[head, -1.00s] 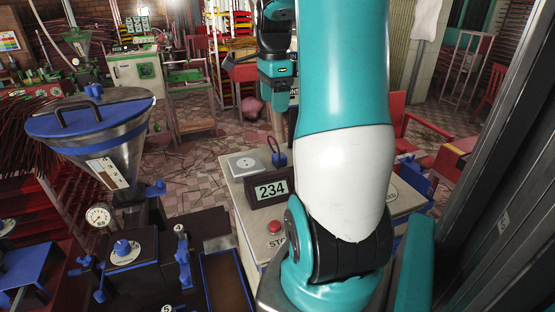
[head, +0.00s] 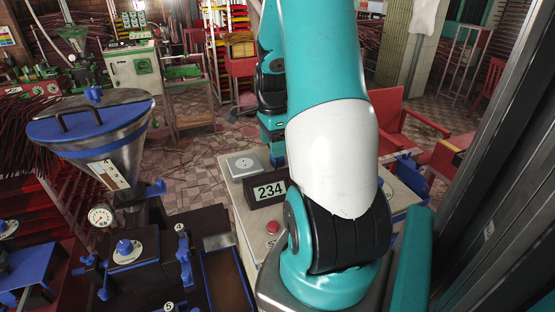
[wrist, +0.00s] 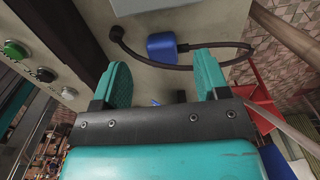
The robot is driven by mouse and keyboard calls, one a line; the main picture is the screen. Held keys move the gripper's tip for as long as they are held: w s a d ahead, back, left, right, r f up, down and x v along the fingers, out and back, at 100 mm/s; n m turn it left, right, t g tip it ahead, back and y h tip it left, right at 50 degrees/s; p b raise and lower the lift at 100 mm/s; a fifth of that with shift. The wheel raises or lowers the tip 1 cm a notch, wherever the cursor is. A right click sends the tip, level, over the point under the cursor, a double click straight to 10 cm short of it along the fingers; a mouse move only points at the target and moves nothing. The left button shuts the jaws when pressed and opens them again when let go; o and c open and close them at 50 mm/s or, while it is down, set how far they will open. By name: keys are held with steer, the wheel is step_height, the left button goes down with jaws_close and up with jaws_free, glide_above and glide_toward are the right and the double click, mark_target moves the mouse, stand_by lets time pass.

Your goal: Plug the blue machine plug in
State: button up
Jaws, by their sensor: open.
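The blue plug (wrist: 161,46) lies on the pale bench top (wrist: 215,20) in the wrist view, with its dark cable curving beside it. My gripper (wrist: 163,73) is open, its two teal fingers apart, with the plug just beyond the fingertips and roughly centred between them. Nothing is held. In the head view my gripper (head: 275,147) hangs over the back of the bench and hides the plug. A white square socket plate (head: 244,165) with a round socket lies flat on the bench, left of my gripper.
A blue-lidded metal hopper (head: 96,137) stands at left. A red chair (head: 402,127) is behind at right. Green and black buttons (wrist: 16,48) show in the wrist view.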

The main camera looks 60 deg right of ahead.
steer(key=shift+f, duration=0.15)
step_height(320, 180, down, 5)
steer(key=shift+d+r+p, duration=0.1)
steer(key=shift+d+p, duration=0.05)
steer(key=shift+p, duration=0.95)
steer(key=c, duration=1)
steer(key=shift+c, duration=0.2)
step_height(320, 180, up, 20)
steer(key=b, duration=0.3)
